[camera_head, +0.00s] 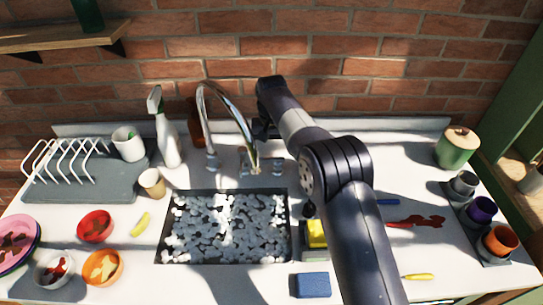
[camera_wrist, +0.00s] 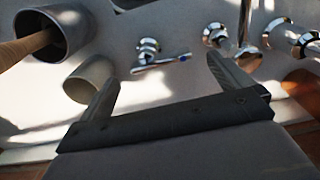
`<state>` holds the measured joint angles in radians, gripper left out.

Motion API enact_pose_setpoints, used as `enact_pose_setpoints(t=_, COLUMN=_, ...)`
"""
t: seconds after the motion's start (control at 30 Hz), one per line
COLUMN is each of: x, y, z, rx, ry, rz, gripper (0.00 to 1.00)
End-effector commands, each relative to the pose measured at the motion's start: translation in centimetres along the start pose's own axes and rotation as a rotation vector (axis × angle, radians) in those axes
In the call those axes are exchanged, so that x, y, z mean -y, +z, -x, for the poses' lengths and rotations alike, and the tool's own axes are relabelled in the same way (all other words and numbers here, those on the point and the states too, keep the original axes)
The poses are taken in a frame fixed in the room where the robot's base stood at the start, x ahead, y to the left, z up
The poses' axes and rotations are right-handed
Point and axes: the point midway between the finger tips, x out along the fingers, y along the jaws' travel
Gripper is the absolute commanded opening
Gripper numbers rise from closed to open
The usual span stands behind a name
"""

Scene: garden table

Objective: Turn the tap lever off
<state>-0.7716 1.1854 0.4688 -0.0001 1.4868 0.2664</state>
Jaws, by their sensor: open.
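The chrome tap (camera_head: 240,115) stands behind the sink, with its tall curved spout reaching over it. The tap lever (camera_wrist: 165,61) shows in the wrist view as a short chrome handle with a blue dot, on a round chrome base. My gripper (camera_wrist: 165,86) is open and empty. Its two fingers are spread, and the lever lies ahead, between their directions, apart from both. In the head view my gripper (camera_head: 262,130) is a dark shape beside the spout, partly hidden by my arm. More chrome tap fittings (camera_wrist: 290,38) stand to the right in the wrist view.
The sink (camera_head: 225,262) is full of foam. A spray bottle (camera_head: 165,135) and a brown bottle (camera_head: 195,120) stand left of the tap. In the wrist view, two grey cups (camera_wrist: 62,45) (camera_wrist: 88,85) are close to the left finger. The brick wall (camera_head: 320,60) is behind.

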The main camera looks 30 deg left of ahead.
Motion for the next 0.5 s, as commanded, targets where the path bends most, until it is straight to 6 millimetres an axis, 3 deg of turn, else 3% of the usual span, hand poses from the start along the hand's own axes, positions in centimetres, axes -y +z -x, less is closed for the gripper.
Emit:
enact_pose_setpoints(t=0.23, x=0.0, y=-0.1, z=5.0, rx=-0.003, ry=-0.001, rz=0.000, gripper=0.98)
enact_pose_setpoints(t=0.5, x=0.0, y=0.0, z=7.4, rx=-0.002, ry=0.000, rz=0.000, gripper=0.98)
